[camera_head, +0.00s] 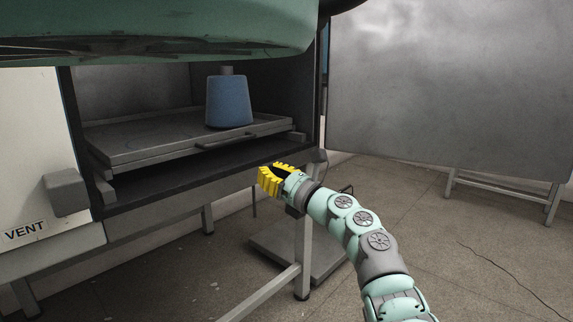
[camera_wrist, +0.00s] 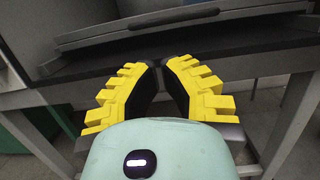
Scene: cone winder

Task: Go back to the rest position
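My gripper (camera_wrist: 161,68) has two yellow ribbed fingers with dark inner pads. In the wrist view a gap shows between the fingers, narrower towards the tips, with nothing held in it. In the head view my gripper (camera_head: 268,172) is in front of the machine's open bay, below and to the right of the tray front. My arm reaches up to it from the lower right. A blue cone (camera_head: 229,102) stands upright on the grey tray (camera_head: 135,153) inside the bay, apart from my gripper. The tray's front and handle (camera_wrist: 175,18) show at the top of the wrist view.
A white panel marked VENT (camera_head: 27,230) with a grey block (camera_head: 68,192) is at left. A green body hangs across the top. A large grey board (camera_head: 450,80) on a metal stand is at right. Open floor (camera_head: 450,230) lies right of my arm, with a thin cable on it.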

